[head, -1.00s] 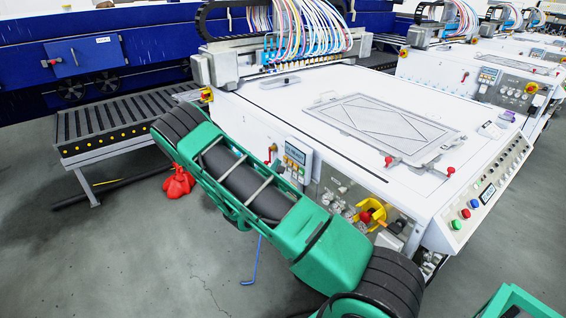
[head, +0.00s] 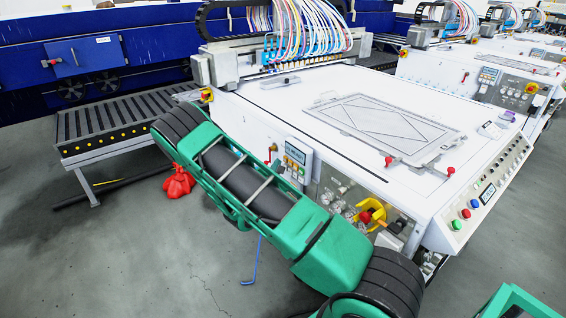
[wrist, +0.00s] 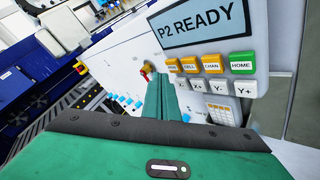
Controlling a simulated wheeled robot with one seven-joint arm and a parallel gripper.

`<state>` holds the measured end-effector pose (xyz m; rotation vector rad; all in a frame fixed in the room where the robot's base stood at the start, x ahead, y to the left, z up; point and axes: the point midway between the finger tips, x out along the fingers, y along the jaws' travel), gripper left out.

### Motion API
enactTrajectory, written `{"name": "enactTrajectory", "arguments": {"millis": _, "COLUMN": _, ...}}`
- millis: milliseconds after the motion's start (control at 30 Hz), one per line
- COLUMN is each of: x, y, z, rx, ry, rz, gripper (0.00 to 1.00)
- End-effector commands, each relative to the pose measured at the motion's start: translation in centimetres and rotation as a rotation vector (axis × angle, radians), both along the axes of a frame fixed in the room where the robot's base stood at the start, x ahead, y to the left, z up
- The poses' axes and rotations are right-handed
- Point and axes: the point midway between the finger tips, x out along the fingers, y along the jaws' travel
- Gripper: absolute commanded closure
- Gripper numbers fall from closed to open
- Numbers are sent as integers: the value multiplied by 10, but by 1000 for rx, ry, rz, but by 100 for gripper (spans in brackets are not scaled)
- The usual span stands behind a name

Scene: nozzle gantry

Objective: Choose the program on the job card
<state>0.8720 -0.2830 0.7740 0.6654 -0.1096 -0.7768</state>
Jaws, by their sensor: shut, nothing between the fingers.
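The control panel shows in the head view (head: 307,150) on the front of the white machine, with a small display and buttons. In the wrist view its display (wrist: 206,24) reads "P2 READY". Below it are orange buttons (wrist: 212,63), one marked CELL and one CHAN, a green HOME button (wrist: 241,62), and white X and Y buttons (wrist: 218,86). My gripper (wrist: 157,80) is shut and empty, its green fingers pointing up just left of the orange buttons. I cannot tell whether it touches the panel. In the head view the gripper is hidden behind my arm. I see no readable job card.
A red-handled valve (wrist: 146,75) and blue fittings (wrist: 130,103) lie left of the fingers. A yellow and red switch (head: 371,214) sits right of the panel. A roller conveyor (head: 120,125) stands at left, with a red bag (head: 178,182) on the floor beside it.

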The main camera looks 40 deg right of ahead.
Motion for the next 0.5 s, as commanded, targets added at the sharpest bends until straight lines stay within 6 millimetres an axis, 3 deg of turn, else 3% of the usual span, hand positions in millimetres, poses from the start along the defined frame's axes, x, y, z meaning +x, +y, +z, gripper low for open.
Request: {"name": "enactTrajectory", "arguments": {"millis": 500, "x": -1, "y": -8, "z": 1, "rx": -1, "ry": 0, "rz": 0, "gripper": 100}}
